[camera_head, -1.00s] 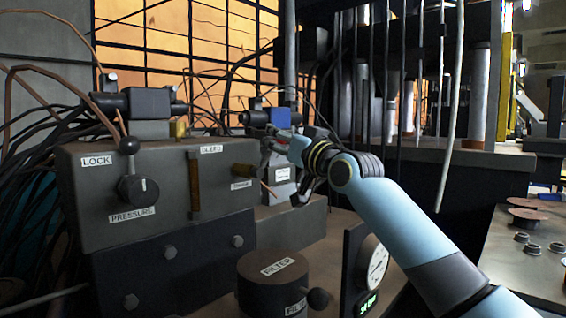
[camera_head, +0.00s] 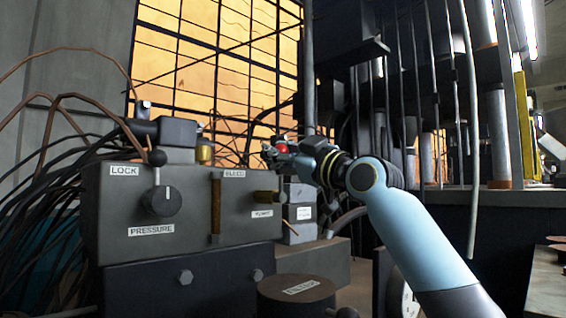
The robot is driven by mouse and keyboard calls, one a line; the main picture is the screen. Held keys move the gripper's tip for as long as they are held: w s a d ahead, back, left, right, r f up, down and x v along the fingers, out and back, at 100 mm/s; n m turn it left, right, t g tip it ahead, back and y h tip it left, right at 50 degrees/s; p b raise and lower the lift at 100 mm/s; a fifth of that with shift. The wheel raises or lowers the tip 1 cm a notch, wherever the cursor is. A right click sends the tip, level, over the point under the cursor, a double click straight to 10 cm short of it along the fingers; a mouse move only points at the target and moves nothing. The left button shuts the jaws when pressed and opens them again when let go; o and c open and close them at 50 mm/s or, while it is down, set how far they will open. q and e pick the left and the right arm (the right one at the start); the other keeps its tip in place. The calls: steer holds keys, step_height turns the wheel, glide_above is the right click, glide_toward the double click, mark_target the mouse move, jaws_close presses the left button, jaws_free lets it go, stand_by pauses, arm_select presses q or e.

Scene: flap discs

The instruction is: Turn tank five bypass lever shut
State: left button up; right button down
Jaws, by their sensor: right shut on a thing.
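My right gripper (camera_head: 276,153) is at the centre of the view, its arm coming in from the lower right. It is shut on a small part with a red end (camera_head: 282,147), above and behind the right end of the grey valve box. The fingers cover most of that part, so I cannot tell whether it is the tank five bypass lever. A white-labelled grey block (camera_head: 300,212) stands just below the gripper; its label is too small to read. My left gripper is not in view.
A filter canister (camera_head: 297,292) stands in front. Cables crowd the left; vertical bars stand behind my arm.

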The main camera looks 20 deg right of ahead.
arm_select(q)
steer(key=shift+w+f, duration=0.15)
arm_select(e)
steer(key=shift+f+n, duration=0.3)
steer(key=shift+f, duration=0.25)
steer(key=c, duration=1.4)
jaws_free()
steer(key=shift+r, duration=0.1)
steer(key=o, duration=0.4)
steer(key=shift+s+r, duration=0.1)
steer(key=shift+r, duration=0.05)
steer(key=shift+o, duration=0.4)
steer(key=shift+r, duration=0.15)
steer(key=shift+s, duration=0.1)
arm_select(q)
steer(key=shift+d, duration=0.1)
arm_select(e)
steer(key=v, duration=1.2)
